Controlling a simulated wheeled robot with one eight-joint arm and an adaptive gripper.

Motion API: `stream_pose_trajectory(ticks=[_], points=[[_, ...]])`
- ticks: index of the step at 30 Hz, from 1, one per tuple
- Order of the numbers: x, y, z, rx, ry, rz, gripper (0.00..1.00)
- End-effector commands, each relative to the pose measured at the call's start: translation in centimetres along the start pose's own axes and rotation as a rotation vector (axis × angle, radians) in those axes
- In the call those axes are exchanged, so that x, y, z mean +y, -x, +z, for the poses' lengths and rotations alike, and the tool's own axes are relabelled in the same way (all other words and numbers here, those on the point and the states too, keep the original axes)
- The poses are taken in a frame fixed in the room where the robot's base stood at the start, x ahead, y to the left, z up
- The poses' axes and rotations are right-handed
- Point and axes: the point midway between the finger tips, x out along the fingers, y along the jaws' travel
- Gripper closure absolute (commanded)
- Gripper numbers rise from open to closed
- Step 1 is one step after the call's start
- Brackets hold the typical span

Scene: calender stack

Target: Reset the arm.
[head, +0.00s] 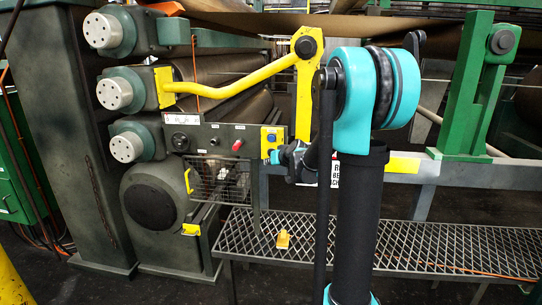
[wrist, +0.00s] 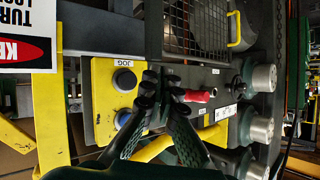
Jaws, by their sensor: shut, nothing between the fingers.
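My gripper (wrist: 161,77) is shut and empty in the wrist view, its two black fingertips together at the middle. It lies in front of the control panel (wrist: 228,82), beside the yellow JOG button box (wrist: 103,98). In the head view my gripper (head: 277,156) is small and partly hidden by my own arm. There it shows just below the yellow button box (head: 279,134). My arm, with teal joints and black links, stands upright at right of centre. I cannot tell whether the fingertips touch the panel.
A red knob (wrist: 200,95) is on the panel close to my fingers. A wire mesh guard (head: 218,181) is below the panel, and a metal grating shelf (head: 450,247) runs right. A yellow lever (head: 240,84) crosses above the panel. Grey rollers are behind it.

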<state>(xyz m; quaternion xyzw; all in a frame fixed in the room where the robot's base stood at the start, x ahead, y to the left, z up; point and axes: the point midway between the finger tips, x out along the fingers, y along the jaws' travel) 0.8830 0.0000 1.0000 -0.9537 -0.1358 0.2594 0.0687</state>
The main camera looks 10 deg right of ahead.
Motion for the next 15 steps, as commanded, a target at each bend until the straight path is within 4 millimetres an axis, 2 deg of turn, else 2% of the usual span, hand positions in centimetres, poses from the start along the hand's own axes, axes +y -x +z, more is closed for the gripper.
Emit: stream_pose_trajectory(ticks=[6, 9, 11, 14, 15], points=[[0.0, 0.0, 0.1, -0.001, 0.0, 0.0, 1.0], [-0.4, 0.8, 1.0, -0.023, 0.001, -0.001, 1.0], [-0.9, 1.9, 2.5, -0.054, 0.003, 0.001, 1.0], [-2.0, 4.8, 6.5, -0.138, 0.006, 0.009, 1.0], [-2.4, 6.3, 8.5, -0.18, 0.005, 0.017, 1.0]])
